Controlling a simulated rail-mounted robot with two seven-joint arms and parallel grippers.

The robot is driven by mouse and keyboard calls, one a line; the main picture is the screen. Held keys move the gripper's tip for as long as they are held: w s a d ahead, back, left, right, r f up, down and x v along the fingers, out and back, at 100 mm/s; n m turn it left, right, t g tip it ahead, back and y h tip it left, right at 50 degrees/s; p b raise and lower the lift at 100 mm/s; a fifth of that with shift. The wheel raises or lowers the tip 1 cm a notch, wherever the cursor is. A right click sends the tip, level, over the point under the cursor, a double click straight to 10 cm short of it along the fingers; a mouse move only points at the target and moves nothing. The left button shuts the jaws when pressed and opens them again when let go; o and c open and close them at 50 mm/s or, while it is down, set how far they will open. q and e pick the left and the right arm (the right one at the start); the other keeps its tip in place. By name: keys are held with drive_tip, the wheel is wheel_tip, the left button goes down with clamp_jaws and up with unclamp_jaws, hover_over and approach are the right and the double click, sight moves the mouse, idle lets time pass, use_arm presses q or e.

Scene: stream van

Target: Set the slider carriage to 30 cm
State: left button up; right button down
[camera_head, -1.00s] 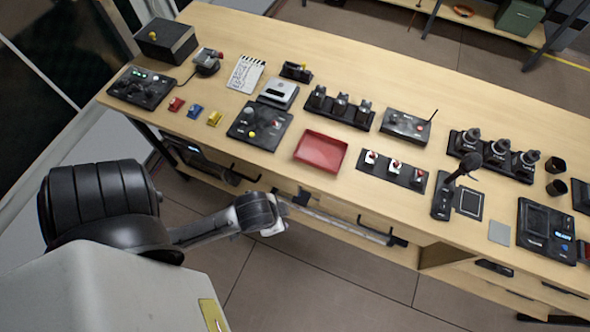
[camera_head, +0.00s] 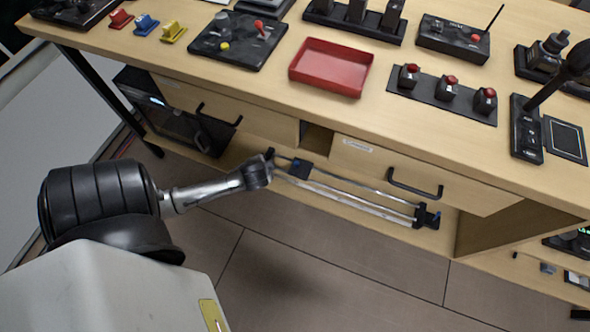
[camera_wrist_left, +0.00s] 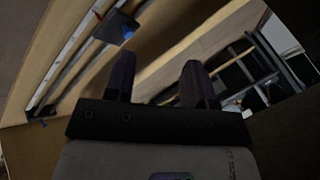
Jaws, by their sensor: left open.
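The slider (camera_head: 360,200) is a pair of pale rails running along the low shelf under the bench, with a black end block (camera_head: 428,215) at its right end. A small dark block that looks like the carriage (camera_head: 300,168) sits near its left end. In the left wrist view the carriage (camera_wrist_left: 117,28) is a dark, bluish block across the rails at upper left. My left gripper (camera_head: 269,157) is at the rails' left end, close to the carriage; its fingers are small and partly hidden there. In the left wrist view my left gripper (camera_wrist_left: 157,78) is open, with nothing between its fingers. No scale marks are legible.
Above the slider, the bench (camera_head: 270,100) has a drawer with a black handle (camera_head: 415,188) and another handle (camera_head: 218,115) at left. A red tray (camera_head: 331,67) and several control panels are on the top. The floor (camera_head: 330,270) in front is clear.

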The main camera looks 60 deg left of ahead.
use_arm(q)
drive_tip(key=a+f+b, duration=0.3)
drive_tip(key=a+f, duration=0.2)
drive_tip(key=f, duration=0.3)
drive_tip(key=t+h+b, duration=0.2)
drive_tip(key=t+h, duration=0.5)
drive_tip(key=t, duration=0.2)
approach(296, 163)
drive_tip(key=shift+t, duration=0.3)
drive_tip(key=b+x, duration=0.4)
drive_tip(key=x, duration=0.1)
drive_tip(key=b+x, duration=0.2)
drive_tip(key=shift+w+f, duration=0.1)
drive_tip(key=shift+f, duration=0.3)
drive_tip(key=shift+b+x, duration=0.65)
drive_tip(key=shift+x, duration=0.3)
use_arm(e)
wheel_tip(296, 163, down, 15)
use_arm(q)
drive_tip(key=shift+r, duration=0.1)
drive_tip(key=shift+c, duration=0.4)
use_arm(e)
drive_tip(key=shift+s+f, duration=0.1)
use_arm(q)
drive_tip(key=c, duration=0.3)
clamp_jaws()
